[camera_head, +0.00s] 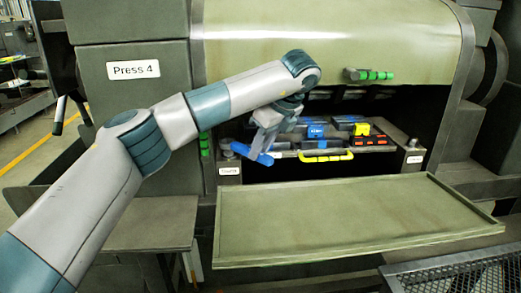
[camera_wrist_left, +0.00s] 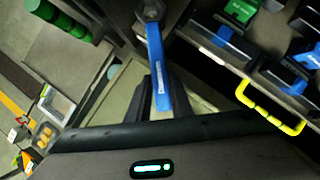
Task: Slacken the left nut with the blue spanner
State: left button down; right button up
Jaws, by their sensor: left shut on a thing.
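My left gripper (camera_head: 265,138) is shut on the blue spanner (camera_head: 257,147), which has a blue handle and a grey head. In the left wrist view the spanner (camera_wrist_left: 158,72) runs up from between the fingers (camera_wrist_left: 162,98), its head at the top edge. The left nut (camera_head: 227,152) sits on the grey block at the left end of the opening, above a white label. The spanner's head is at this nut, but I cannot tell whether it fully encloses it. My right gripper is not in view.
A drawer with a yellow handle (camera_head: 326,157) holds blue, yellow and red items. A similar post with a label (camera_head: 414,159) stands at the right end. A flat green tray (camera_head: 350,217) juts out below. A green-gripped bar (camera_head: 370,75) is on the cover above.

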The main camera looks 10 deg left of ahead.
pick_arm(q)
jog(key=shift+r+p, duration=0.3)
jog(key=shift+r, duration=0.5)
jog(key=shift+s, duration=0.15)
jog(key=shift+s+d+r, duration=0.1)
jog(key=shift+s+r, duration=0.05)
jog(key=shift+s, duration=0.05)
jog(key=s+d+r, duration=0.1)
jog(key=s+d, duration=0.2)
jog(key=s, duration=0.9)
jog(key=shift+b, duration=0.4)
dwell(0.6)
